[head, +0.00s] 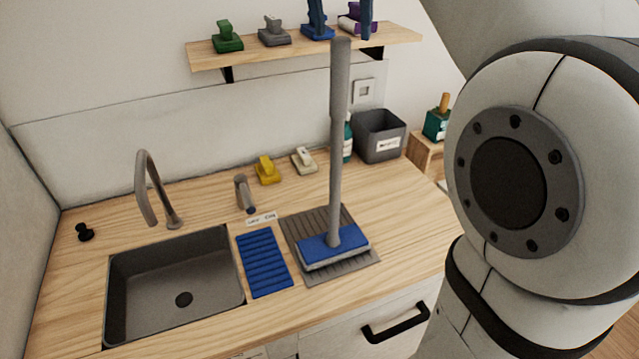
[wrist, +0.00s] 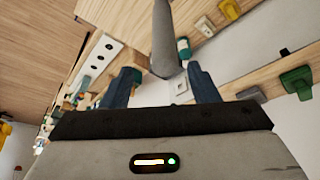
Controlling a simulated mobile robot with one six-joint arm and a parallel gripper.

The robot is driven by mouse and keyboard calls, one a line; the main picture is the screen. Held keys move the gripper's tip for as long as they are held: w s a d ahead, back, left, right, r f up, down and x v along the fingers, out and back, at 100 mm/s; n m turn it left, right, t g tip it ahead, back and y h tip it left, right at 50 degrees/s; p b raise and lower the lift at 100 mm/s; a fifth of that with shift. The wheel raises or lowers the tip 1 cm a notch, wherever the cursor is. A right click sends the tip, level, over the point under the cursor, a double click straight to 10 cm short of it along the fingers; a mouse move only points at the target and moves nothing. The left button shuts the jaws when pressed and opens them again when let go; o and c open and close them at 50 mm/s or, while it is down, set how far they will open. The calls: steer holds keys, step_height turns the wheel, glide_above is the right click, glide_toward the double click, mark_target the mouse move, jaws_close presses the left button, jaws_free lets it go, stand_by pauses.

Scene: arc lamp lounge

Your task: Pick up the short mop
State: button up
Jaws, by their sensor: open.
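The short mop (head: 337,150) stands upright on a ribbed grey mat (head: 362,262) on the counter. It has a blue-topped flat head (head: 318,249) and a long grey handle with a thicker grip. My gripper (head: 343,34) is open at the top of the handle, with one blue finger on each side of it in the head view. In the wrist view the handle's end (wrist: 164,45) shows between and just past the fingertips of my gripper (wrist: 162,70), with gaps on both sides. I cannot tell whether the handle's end is fully between the fingers.
A sink (head: 175,285) with a tap and a blue ribbed mat (head: 264,262) lie left of the mop. A yellow brush (head: 267,170), a pale brush (head: 304,159), a bottle and a grey bin (head: 379,138) stand behind. A wall shelf (head: 260,57) holds several brushes close behind my gripper.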

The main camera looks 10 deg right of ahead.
mark_target(342, 54)
steer(key=shift+w+r, duration=0.15)
steer(key=shift+r, duration=0.3)
steer(key=x, duration=0.7)
steer(key=shift+a+f, duration=0.2)
steer(key=shift+f, duration=0.05)
steer(key=shift+c, duration=0.3)
jaws_close()
